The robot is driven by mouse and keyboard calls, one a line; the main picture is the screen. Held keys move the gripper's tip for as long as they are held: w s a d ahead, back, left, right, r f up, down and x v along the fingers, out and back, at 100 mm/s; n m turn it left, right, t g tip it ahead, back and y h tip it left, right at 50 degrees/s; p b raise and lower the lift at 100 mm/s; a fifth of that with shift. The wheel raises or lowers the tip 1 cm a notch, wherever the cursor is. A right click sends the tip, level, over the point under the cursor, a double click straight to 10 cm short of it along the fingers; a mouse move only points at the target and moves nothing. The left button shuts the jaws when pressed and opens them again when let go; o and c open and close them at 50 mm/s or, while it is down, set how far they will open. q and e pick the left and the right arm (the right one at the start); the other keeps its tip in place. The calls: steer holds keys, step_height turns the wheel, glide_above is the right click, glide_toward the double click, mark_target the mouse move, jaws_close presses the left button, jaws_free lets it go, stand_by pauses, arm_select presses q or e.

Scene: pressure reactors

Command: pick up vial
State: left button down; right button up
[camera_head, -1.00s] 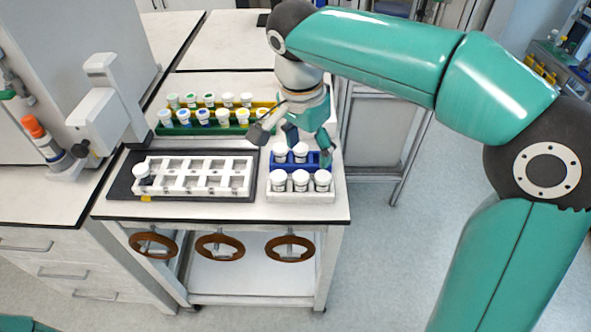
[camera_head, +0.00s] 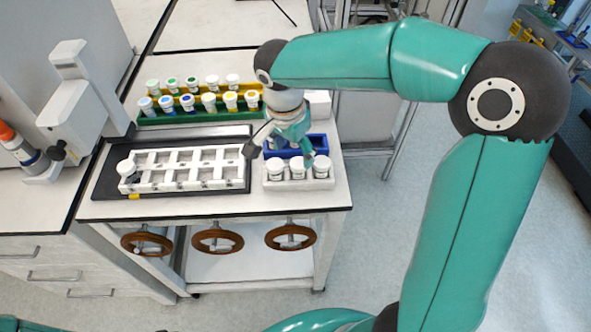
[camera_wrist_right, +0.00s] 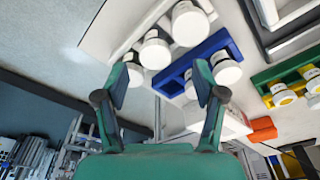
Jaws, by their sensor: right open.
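Several white-capped vials stand in small racks at the right of the cart top. Three vials (camera_head: 298,168) stand upright in a white rack (camera_head: 292,185) at the front. They also show in the right wrist view (camera_wrist_right: 155,50). Just behind is a blue rack (camera_head: 319,143); its vials are hidden by my gripper in the head view, but white caps (camera_wrist_right: 226,69) show at it in the right wrist view. My right gripper (camera_head: 279,152) is open and empty above these racks, fingers pointing down. In the right wrist view my gripper (camera_wrist_right: 160,85) has its fingers spread, with caps beyond them. My left gripper is not in view.
A white slotted holder (camera_head: 185,170) on a black plate has one vial (camera_head: 127,168) at its left end. Green (camera_head: 190,118) and yellow racks with capped vials stand behind. A white instrument (camera_head: 85,95) is at left. Brown handwheels (camera_head: 217,240) hang below the top.

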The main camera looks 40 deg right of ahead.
mark_target(297, 163)
steer(key=shift+d+f+p, duration=0.15)
steer(key=shift+d+f, duration=0.05)
steer(key=shift+f, duration=0.75)
steer(key=shift+d+f+p, duration=0.15)
steer(key=shift+f+p, duration=0.05)
steer(key=shift+f, duration=0.8)
steer(key=shift+d+f+p, duration=0.15)
steer(key=shift+d+f, duration=0.05)
steer(key=shift+f, duration=0.75)
steer(key=shift+c, duration=0.3)
steer(key=c, duration=1)
